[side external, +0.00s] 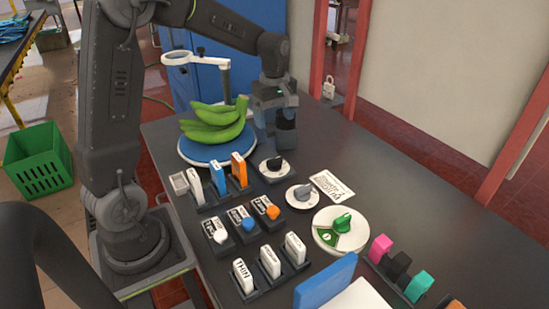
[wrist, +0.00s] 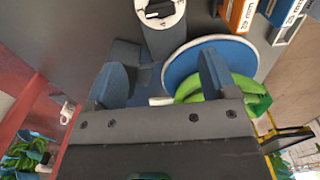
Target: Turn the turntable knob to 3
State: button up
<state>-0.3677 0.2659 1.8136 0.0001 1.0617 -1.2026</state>
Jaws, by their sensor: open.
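The turntable (side external: 188,150) is a blue disc with a white rim, bearing green bananas (side external: 215,122). A black knob on a white dial (side external: 264,168) stands on a dark base beside it; it also shows at the top of the wrist view (wrist: 160,12). A grey knob (side external: 302,193) and a green knob (side external: 342,222) sit on separate discs nearer the camera. I cannot read numbers on the black knob's dial. My gripper (side external: 276,124) points down behind the black knob, apart from it. In the wrist view its two fingers (wrist: 163,78) are spread with nothing between them.
A ring-shaped magnifier on a white arm (side external: 197,58) stands over the bananas. Racks of labelled blocks (side external: 215,186) stand left of the knobs. A white printed card (side external: 332,186) lies by the grey knob. The tabletop right of the card is clear.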

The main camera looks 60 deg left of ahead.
aim_at(274, 159)
notch_tip(274, 159, down, 14)
jog(key=shift+r, duration=0.15)
dwell(0.3)
jog(key=shift+c, duration=0.4)
jog(key=c, duration=0.8)
jog(key=shift+c, duration=0.2)
